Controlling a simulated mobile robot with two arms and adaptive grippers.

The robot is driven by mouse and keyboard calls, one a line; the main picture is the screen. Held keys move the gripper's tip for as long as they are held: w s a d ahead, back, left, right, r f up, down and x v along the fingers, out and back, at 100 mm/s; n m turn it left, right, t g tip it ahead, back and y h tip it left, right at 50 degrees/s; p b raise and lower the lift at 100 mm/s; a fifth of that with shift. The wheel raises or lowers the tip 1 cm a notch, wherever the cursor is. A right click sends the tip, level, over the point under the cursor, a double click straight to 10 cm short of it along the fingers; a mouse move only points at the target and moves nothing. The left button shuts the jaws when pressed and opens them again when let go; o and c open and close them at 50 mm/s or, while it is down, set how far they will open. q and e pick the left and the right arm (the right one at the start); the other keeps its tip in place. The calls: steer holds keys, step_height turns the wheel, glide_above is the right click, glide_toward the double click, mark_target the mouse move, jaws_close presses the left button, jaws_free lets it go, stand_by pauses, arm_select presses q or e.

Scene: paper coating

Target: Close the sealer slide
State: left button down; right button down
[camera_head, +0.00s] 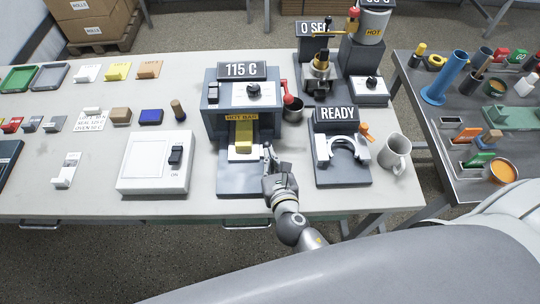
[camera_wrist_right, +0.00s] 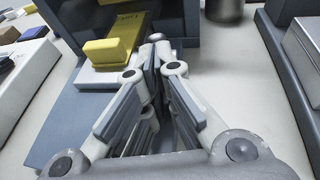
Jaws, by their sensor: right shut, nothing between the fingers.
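The sealer (camera_head: 229,92) is a dark blue-grey box with a "115 C" sign and a "HOT BAR" label over its front opening. Its slide, a pale plate (camera_head: 238,157) with a yellow block (camera_head: 243,147) on it, sticks out of the opening over the grey base. In the right wrist view the yellow block (camera_wrist_right: 104,51) and plate (camera_wrist_right: 92,76) lie left of the fingers. My right gripper (camera_head: 267,152) is shut and empty, just right of the slide near its front. Whether it touches the slide is unclear. My left gripper is out of view.
A white switch box (camera_head: 155,164) stands left of the sealer. The tabletop in front of the switch box is clear.

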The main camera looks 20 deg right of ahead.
mark_target(269, 144)
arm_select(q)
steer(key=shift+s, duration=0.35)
arm_select(e)
steer(key=shift+w, duration=0.15)
steer(key=shift+w+d+r, duration=0.1)
steer(key=shift+w, duration=0.25)
steer(key=w+p, duration=0.1)
steer(key=w+d, duration=0.1)
steer(key=w, duration=0.1)
steer(key=shift+w+p, duration=0.3)
steer(key=shift+p, duration=0.1)
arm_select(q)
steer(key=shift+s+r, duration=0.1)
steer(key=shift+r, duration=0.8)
arm_select(e)
steer(key=shift+s+d, duration=0.1)
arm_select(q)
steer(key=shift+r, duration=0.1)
